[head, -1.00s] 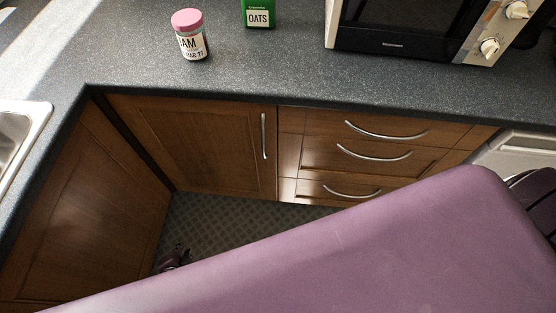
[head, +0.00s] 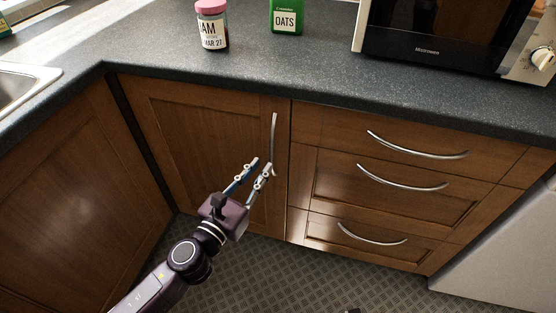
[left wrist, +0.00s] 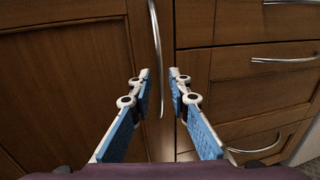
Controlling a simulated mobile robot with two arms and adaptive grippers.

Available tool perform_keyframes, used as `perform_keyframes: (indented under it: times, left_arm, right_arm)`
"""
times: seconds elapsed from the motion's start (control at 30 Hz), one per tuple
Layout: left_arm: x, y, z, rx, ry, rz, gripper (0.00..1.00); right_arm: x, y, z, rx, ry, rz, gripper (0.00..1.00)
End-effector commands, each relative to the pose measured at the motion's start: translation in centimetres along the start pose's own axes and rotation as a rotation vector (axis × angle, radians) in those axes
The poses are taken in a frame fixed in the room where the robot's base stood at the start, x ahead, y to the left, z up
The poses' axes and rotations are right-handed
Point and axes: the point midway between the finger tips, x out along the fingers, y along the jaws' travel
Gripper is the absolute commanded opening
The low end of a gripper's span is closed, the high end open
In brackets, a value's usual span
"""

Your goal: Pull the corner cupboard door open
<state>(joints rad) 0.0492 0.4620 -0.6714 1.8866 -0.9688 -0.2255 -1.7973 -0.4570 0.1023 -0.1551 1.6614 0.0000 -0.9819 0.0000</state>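The corner cupboard door (head: 195,140) is brown wood and looks shut, left of the drawers in the head view. Its upright silver handle (head: 275,135) is near its right edge. My left gripper (head: 262,165) is at the lower part of the handle. In the left wrist view its blue-padded fingers (left wrist: 160,73) are apart. The handle (left wrist: 156,45) runs down between the fingertips in that picture. I see no finger closed on it, and contact is not clear. The door (left wrist: 75,75) also fills the left of the wrist view.
Drawers (head: 395,205) with curved handles stand right of the door. Another brown panel (head: 70,190) meets it at the left corner. The worktop (head: 320,75) holds a jam jar (head: 212,28), an oats box (head: 287,15) and a microwave (head: 430,30). Patterned floor (head: 320,275) lies below.

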Motion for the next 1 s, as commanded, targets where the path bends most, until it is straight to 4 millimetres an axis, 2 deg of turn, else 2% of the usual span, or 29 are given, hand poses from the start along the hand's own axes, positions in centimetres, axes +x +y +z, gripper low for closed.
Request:
perform_keyframes:
  times: [0.3, 0.5, 0.83, 1.0]
  left_arm:
    - [4.8, 0.0, 0.1, -0.005, 0.000, 0.001, 0.17]
    - [6.7, 0.1, 0.0, -0.007, 0.001, 0.002, 0.17]
    - [7.0, 0.0, -0.1, -0.007, 0.003, 0.001, 0.17]
    - [7.0, 0.1, -0.1, -0.008, 0.003, 0.001, 0.00]
  right_arm:
    - [0.1, 0.0, 0.1, 0.000, -0.001, 0.000, 0.53]
    - [-0.2, 0.0, -0.1, 0.000, 0.002, 0.000, 0.53]
    - [-0.2, 0.0, -0.2, 0.000, 0.002, 0.000, 0.53]
    - [-0.2, 0.0, -0.2, 0.000, 0.002, 0.000, 0.53]
